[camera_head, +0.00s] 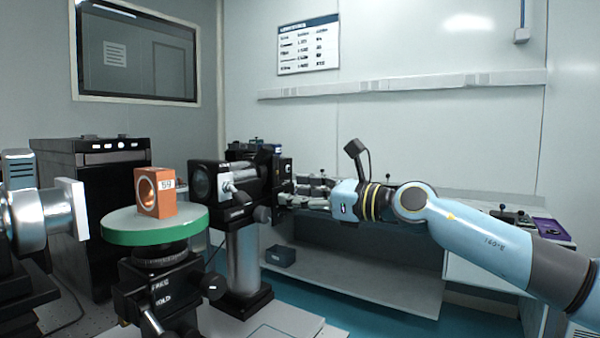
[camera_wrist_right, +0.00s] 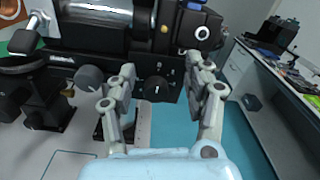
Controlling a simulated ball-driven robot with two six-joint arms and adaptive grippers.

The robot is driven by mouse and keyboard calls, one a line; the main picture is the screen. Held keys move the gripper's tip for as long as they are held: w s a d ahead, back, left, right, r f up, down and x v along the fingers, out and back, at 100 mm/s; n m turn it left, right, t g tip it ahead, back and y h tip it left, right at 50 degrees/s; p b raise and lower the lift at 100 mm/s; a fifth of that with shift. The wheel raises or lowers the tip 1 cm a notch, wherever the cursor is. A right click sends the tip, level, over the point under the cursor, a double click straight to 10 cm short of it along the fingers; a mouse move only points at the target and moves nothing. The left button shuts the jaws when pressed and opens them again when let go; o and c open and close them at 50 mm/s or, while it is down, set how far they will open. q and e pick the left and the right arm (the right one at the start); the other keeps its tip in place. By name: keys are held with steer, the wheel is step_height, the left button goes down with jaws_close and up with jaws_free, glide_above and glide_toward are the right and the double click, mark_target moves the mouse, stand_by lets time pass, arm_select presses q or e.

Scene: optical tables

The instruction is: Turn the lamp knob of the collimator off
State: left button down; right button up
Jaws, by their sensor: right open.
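The collimator (camera_head: 209,182) is a black barrel with a lamp housing at its right end, on a silver post. In the right wrist view its silver barrel (camera_wrist_right: 100,15) and black housing cross the top. A round black knob (camera_wrist_right: 156,88) with a white mark sits on a dark panel below the housing, between my right fingertips. I take it for the lamp knob. My right gripper (camera_head: 287,194) is open, its fingers (camera_wrist_right: 163,84) on either side of the knob. I cannot tell whether they touch it. In the head view the gripper hides the knob. My left gripper is not in view.
A grey knob (camera_wrist_right: 90,78) is just left of the fingers. An orange block (camera_head: 148,195) stands on a green-rimmed round table (camera_head: 150,237). A silver instrument (camera_head: 42,220) is at far left. A side bench (camera_wrist_right: 262,75) with small items stands at right.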

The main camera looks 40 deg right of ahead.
step_height(320, 180, up, 7)
stand_by(0.3)
steer(key=shift+a, duration=0.1)
